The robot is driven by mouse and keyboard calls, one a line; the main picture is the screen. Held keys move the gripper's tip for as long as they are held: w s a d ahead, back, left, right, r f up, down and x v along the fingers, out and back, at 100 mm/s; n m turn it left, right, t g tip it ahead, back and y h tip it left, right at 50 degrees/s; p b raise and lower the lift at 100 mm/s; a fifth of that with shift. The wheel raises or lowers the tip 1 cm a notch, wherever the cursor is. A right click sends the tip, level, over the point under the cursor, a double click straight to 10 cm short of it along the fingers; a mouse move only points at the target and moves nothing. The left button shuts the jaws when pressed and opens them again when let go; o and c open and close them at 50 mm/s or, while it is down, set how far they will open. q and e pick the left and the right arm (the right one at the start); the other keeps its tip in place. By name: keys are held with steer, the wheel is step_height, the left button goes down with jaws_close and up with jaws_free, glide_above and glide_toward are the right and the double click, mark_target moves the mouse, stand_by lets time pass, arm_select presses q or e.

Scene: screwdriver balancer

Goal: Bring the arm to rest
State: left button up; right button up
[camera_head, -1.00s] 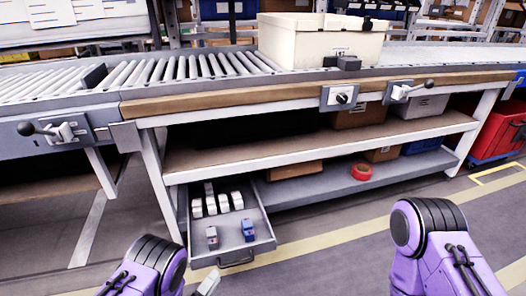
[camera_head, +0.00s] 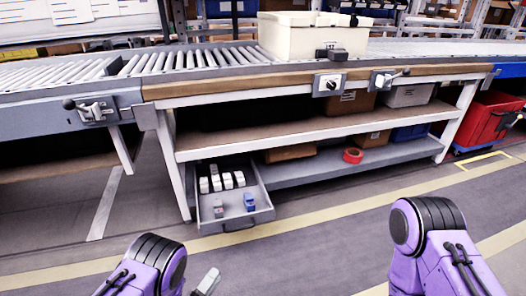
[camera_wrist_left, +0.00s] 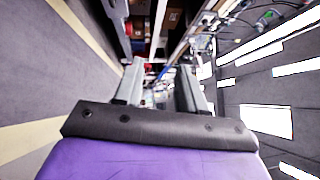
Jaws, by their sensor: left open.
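My left arm is purple and comes in at the bottom left of the head view. Only a grey fingertip of my left gripper (camera_head: 207,282) shows there, above the floor and in front of the bench. In the left wrist view the two grey fingers of my left gripper (camera_wrist_left: 160,85) stand apart with nothing between them. My right arm (camera_head: 440,240) is at the bottom right of the head view, and its gripper is out of the picture.
A workbench (camera_head: 300,144) with a roller conveyor carries a cream box (camera_head: 310,38). A low drawer (camera_head: 236,215) stands open with white, grey and blue items inside. A red tape roll (camera_head: 352,155) lies on the lower shelf. The floor in front (camera_head: 320,250) is clear.

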arm_select(q)
steer(key=s+a+f+n+g+y, duration=0.35)
steer(key=s+a+n+y, duration=0.2)
steer(key=n, duration=0.45)
steer(key=s+a+f+n+g+y, duration=0.3)
steer(key=s+a+n+g+y, duration=0.15)
steer(key=s+a+n, duration=0.4)
steer(key=s+a+n+g+y, duration=0.1)
steer(key=s+n+g+y, duration=0.35)
steer(key=s+n, duration=0.75)
step_height(320, 180, down, 8)
steer(key=g+h+b, duration=0.2)
steer(key=b, duration=0.7)
arm_select(e)
step_height(320, 180, down, 9)
steer(key=s+g, duration=0.1)
steer(key=s, duration=0.1)
arm_select(q)
step_height(320, 180, up, 39)
steer(key=n+p, duration=0.1)
steer(key=p, duration=3.8)
steer(key=shift+w+f+n+t, duration=0.2)
steer(key=shift+w+n+t, duration=0.15)
steer(key=shift+t, duration=0.1)
arm_select(e)
step_height(320, 180, up, 39)
steer(key=w+t, duration=0.1)
steer(key=shift+w, duration=0.3)
